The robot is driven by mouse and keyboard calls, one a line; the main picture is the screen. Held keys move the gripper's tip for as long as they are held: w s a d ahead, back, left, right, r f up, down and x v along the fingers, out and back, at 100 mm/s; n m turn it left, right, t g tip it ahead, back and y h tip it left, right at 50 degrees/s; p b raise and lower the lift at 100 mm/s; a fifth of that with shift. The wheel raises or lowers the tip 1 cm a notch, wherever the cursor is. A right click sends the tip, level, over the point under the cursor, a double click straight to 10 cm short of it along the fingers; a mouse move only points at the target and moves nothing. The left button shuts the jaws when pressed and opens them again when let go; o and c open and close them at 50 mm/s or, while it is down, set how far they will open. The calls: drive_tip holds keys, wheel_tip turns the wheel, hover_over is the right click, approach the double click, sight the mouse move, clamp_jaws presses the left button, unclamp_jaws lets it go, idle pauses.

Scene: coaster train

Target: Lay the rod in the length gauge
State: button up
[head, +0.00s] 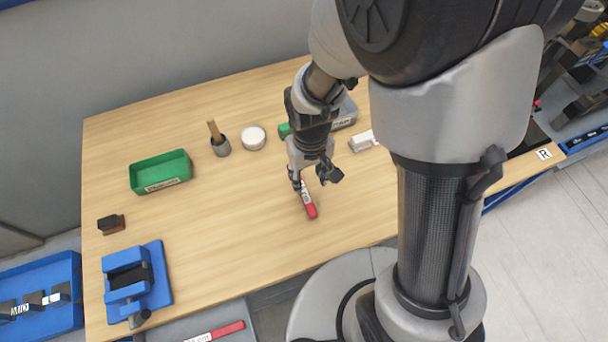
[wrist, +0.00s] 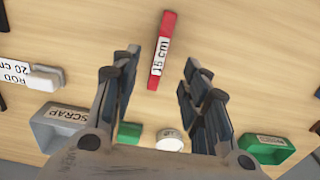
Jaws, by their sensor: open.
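A red rod (head: 309,205) with a white label lies on the wooden table below my gripper. In the wrist view the rod (wrist: 160,52) reads "15 cm" and its near end lies in the gap between the fingers. My gripper (head: 316,182) is open and empty, pointing down over the rod's far end; both fingers also show in the wrist view (wrist: 162,72). I cannot tell how high they are above it. A blue fixture (head: 155,268) with a dark slot stands at the table's front left; I cannot tell whether it is the length gauge.
A white block labelled "ROD 20 cm" (wrist: 30,77), a grey bin marked "SCRAP" (wrist: 50,130), a green tray (head: 160,172), a dark cup (head: 221,147) and a white round piece (head: 253,138) stand around. Another red labelled piece (head: 228,329) lies at the bottom.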

drive_tip(key=b, duration=0.1)
hover_over(307, 199)
drive_tip(key=f, duration=0.6)
drive_tip(key=shift+w+d, duration=0.15)
drive_tip(key=shift+d, duration=0.05)
drive_tip(key=f, duration=0.1)
drive_tip(key=f+b, duration=0.1)
drive_tip(key=f, duration=0.1)
drive_tip(key=f+b, duration=0.1)
drive_tip(key=f, duration=0.1)
drive_tip(key=shift+a, duration=0.25)
drive_tip(key=shift+c, duration=0.6)
clamp_jaws()
